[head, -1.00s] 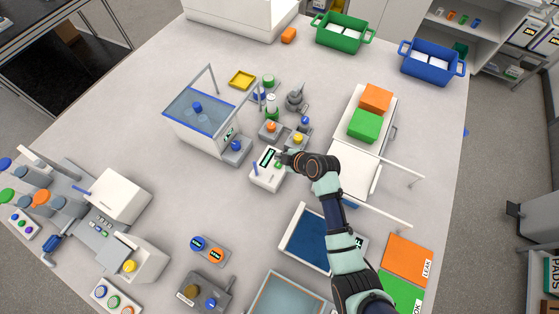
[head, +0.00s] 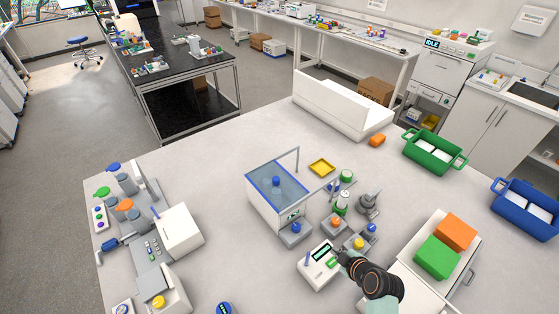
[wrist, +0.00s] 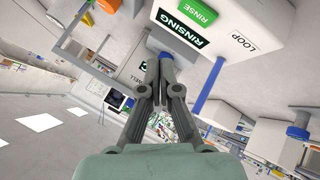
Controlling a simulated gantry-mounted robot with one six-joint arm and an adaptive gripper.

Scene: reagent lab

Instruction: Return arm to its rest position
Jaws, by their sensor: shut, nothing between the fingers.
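My arm reaches in from the lower right in the head view, and its dark wrist joint is beside the white device (head: 317,268) with a dark screen. My gripper (wrist: 164,62) shows in the wrist view with its grey fingers together and empty. Behind the fingertips is a blue post; I cannot tell whether they touch it. Above the fingers in the wrist view is the white device's face, with a green RINSE button (wrist: 196,14), a screen (wrist: 180,32) reading RINSING and a LOOP label (wrist: 244,43).
A blue-rimmed clear tank (head: 272,205) stands left of the device. Small bottles and an orange-topped block (head: 335,224) stand close behind it. Green (head: 437,258) and orange (head: 455,231) blocks lie on a white unit to the right.

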